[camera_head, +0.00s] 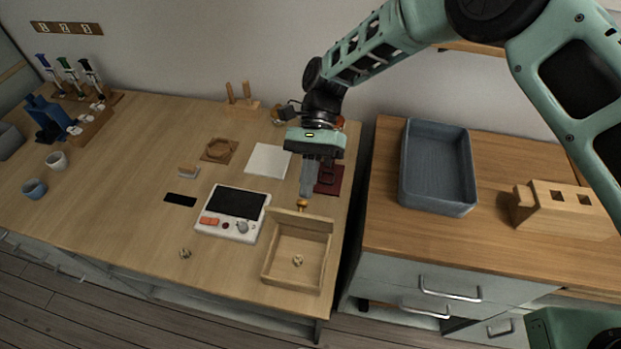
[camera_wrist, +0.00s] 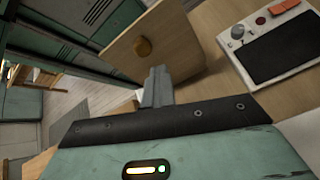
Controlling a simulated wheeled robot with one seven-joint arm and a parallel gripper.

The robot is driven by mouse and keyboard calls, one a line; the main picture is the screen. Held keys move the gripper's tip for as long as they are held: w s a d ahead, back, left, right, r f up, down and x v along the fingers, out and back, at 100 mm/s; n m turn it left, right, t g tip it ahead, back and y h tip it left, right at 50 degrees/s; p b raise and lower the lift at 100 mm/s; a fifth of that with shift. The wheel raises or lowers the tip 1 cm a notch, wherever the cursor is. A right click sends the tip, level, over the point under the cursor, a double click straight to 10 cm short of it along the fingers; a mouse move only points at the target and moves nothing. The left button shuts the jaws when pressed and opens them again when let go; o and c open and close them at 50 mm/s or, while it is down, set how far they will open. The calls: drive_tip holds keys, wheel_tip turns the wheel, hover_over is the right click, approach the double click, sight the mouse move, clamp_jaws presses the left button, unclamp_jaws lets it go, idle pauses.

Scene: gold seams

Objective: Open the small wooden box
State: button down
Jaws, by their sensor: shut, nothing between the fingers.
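The small wooden box (camera_head: 270,262) stands at the front right of the left table, with its inside in view. Its lid (camera_head: 312,220) stands raised at the box's back edge. A round brass-coloured knob (camera_head: 302,203) shows above the lid. In the wrist view the lid (camera_wrist: 165,45) is a tilted wooden panel with the knob (camera_wrist: 143,47) on its face. A small pale object (camera_head: 298,260) lies inside the box. My gripper (camera_head: 305,194) is shut and empty, pointing down behind the lid near the knob. In the wrist view its fingers (camera_wrist: 155,88) appear close to the panel; contact cannot be told.
A white device with a dark screen (camera_head: 236,212) sits left of the box. A white square (camera_head: 268,160) and a dark red item (camera_head: 329,179) lie behind. A gap separates this table from the right one, which holds a blue-grey tray (camera_head: 407,190) and a wooden block (camera_head: 565,210).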

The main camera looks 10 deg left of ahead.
drive_tip(key=c, duration=1.3)
unclamp_jaws()
drive_tip(key=shift+r, duration=0.2)
drive_tip(key=shift+d, duration=0.1)
drive_tip(key=p+v, duration=0.2)
drive_tip(key=v, duration=1.5)
drive_tip(key=shift+w+r+p, duration=0.15)
drive_tip(key=shift+p, duration=0.2)
drive_tip(key=shift+w, duration=0.1)
